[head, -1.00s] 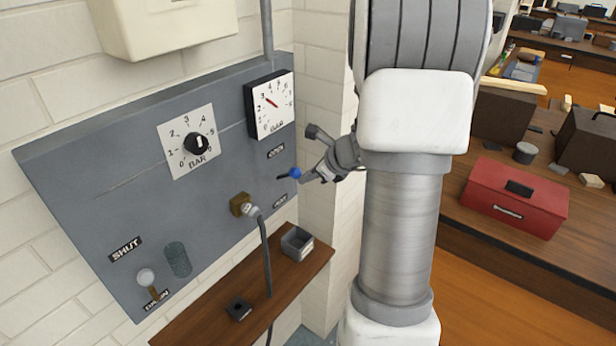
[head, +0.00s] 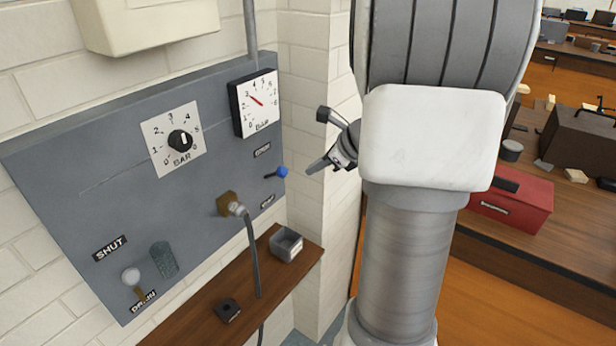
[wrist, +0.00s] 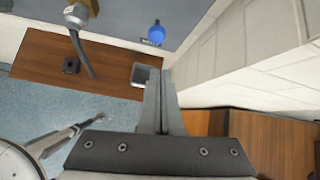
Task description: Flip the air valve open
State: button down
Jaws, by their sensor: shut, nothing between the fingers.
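The air valve is a small lever with a blue knob (head: 282,172) on the right part of the grey panel. It sticks out to the right, between an upper label (head: 262,150) that seems to read OPEN and a lower label (head: 267,201) too small to read surely. The blue knob also shows in the wrist view (wrist: 156,34), ahead of the fingers. My gripper (head: 309,171) is shut and empty, just right of the knob with a small gap. In the wrist view its closed fingers (wrist: 160,74) point toward the panel, below the knob.
The grey panel (head: 60,190) also carries a dial knob (head: 180,141), a gauge (head: 257,103), a hose fitting (head: 232,204) and a white-knobbed drain lever (head: 131,276). A wooden shelf (head: 190,325) with a grey box (head: 287,243) lies below. A brick wall corner stands right.

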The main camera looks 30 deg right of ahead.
jog(key=shift+s+d+r, duration=0.1)
jog(key=shift+s+r, duration=0.15)
jog(key=shift+r, duration=0.2)
jog(key=shift+s+r, duration=0.2)
jog(key=shift+r, duration=0.25)
